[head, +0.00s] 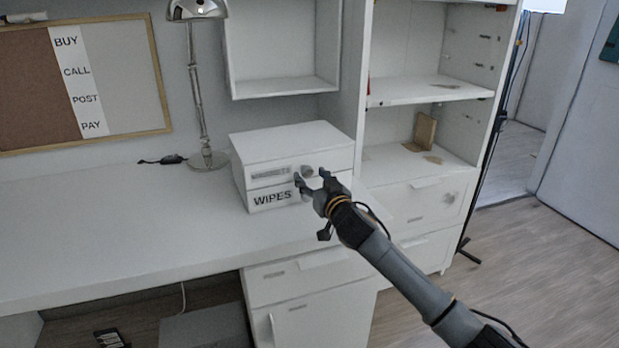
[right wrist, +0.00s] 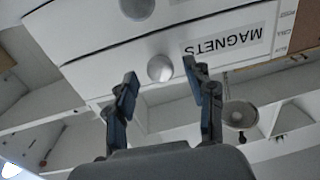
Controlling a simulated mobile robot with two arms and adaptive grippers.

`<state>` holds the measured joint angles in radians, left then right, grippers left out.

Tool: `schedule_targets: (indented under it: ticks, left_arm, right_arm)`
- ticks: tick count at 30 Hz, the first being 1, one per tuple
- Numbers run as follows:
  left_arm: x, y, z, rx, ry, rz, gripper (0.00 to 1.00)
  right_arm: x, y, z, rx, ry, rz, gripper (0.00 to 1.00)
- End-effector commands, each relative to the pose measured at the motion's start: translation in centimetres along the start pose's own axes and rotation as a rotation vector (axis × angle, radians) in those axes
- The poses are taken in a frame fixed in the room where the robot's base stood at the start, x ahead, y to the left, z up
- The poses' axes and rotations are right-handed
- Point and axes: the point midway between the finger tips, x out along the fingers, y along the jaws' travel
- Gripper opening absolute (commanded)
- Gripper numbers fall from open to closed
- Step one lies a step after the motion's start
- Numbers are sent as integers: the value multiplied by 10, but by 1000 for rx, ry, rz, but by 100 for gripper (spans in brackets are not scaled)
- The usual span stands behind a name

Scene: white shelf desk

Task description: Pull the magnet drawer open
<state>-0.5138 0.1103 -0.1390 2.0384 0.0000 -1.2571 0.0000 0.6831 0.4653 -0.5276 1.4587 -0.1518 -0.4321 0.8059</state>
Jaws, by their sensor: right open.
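A small white two-drawer box (head: 291,140) stands on the desk. Its upper drawer (head: 268,172) has a label reading MAGNETS in the right wrist view (right wrist: 226,45), which looks upside down. The lower drawer reads WIPES (head: 272,198). Both drawers look shut. The magnet drawer's round knob (right wrist: 160,68) shows between the two fingers of my right gripper (right wrist: 160,82), with a gap on each side. In the head view my open right gripper (head: 312,181) is at the front of the box, just below the knob (head: 307,171). My left gripper is not in view.
A lamp (head: 207,159) stands left of the box on the white desk (head: 110,230). The desk's left part is mostly clear. Shelves (head: 430,90) with a small wooden piece (head: 424,131) rise on the right. Desk drawers (head: 305,276) are below.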

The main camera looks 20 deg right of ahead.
Motion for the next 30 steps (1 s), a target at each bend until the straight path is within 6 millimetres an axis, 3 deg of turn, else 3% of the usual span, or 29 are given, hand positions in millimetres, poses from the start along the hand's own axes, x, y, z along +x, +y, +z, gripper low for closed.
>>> schedule_targets:
  ticks: [6,15,23,30]
  left_arm:
    - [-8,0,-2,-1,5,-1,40]
    - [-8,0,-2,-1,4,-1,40]
    - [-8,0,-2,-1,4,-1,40]
    - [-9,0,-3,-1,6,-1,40]
  right_arm:
    - [16,0,0,1,0,0,54]
    - [17,0,0,1,-1,-1,54]
    - [17,0,0,1,-1,0,1]
    - [16,0,0,1,-1,0,0]
